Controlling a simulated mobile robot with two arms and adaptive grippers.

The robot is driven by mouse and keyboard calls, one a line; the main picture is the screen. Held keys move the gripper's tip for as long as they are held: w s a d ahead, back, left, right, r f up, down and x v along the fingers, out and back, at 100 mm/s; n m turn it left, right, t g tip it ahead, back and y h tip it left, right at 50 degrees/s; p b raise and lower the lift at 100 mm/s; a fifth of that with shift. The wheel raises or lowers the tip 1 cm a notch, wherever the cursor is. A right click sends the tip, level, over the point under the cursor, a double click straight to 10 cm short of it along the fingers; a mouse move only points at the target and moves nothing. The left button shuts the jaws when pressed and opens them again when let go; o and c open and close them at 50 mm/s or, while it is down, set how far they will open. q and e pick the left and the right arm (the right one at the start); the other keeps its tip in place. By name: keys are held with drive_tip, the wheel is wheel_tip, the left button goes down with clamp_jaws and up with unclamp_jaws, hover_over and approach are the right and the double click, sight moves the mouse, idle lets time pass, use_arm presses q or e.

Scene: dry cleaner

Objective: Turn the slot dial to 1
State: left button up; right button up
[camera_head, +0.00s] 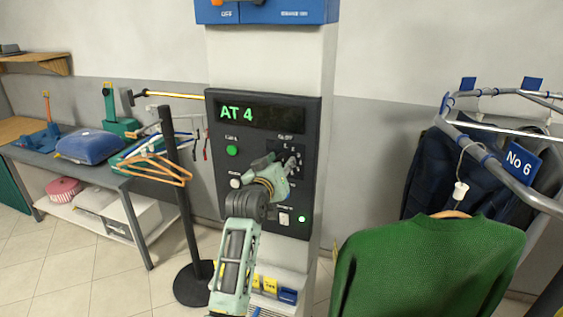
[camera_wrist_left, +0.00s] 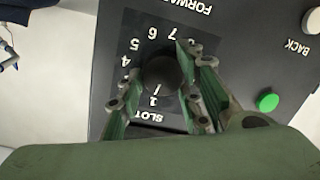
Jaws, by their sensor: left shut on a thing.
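The slot dial (camera_wrist_left: 161,74) is a round dark knob on the black control panel (camera_head: 261,206). In the left wrist view the panel is upside down, with numbers around the dial and the word SLOT by the 1. A short light mark at the knob's edge lies towards the 1. My left gripper (camera_head: 290,166) reaches the panel from the front and is shut on the dial, one finger on each side. Its fingers hide some numbers. The display (camera_head: 258,115) reads AT 4 in green. My right gripper is in neither view.
A green button (camera_head: 232,150) and a white button (camera_head: 236,183) sit left of the dial. A green sweater (camera_head: 432,265) hangs on the rail at the right, by a No 6 tag (camera_head: 519,162). A black post (camera_head: 176,190) stands left of the panel, near a table with hangers (camera_head: 158,168).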

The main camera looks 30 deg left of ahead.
use_arm(q)
drive_tip(key=shift+d+f+n+h+p, duration=0.1)
drive_tip(key=shift+n+h+p, duration=0.1)
drive_tip(key=shift+n, duration=0.3)
drive_tip(key=shift+f+n+h+p, duration=0.1)
drive_tip(key=shift+n+p, duration=0.1)
drive_tip(key=shift+n, duration=0.3)
drive_tip(key=o, duration=0.9)
drive_tip(key=shift+r, duration=0.1)
drive_tip(key=shift+o, duration=0.9)
drive_tip(key=shift+w+d+r, duration=0.1)
drive_tip(key=shift+w, duration=0.05)
drive_tip(key=shift+s, duration=0.5)
drive_tip(key=v, duration=1.1)
drive_tip(key=shift+d, duration=0.15)
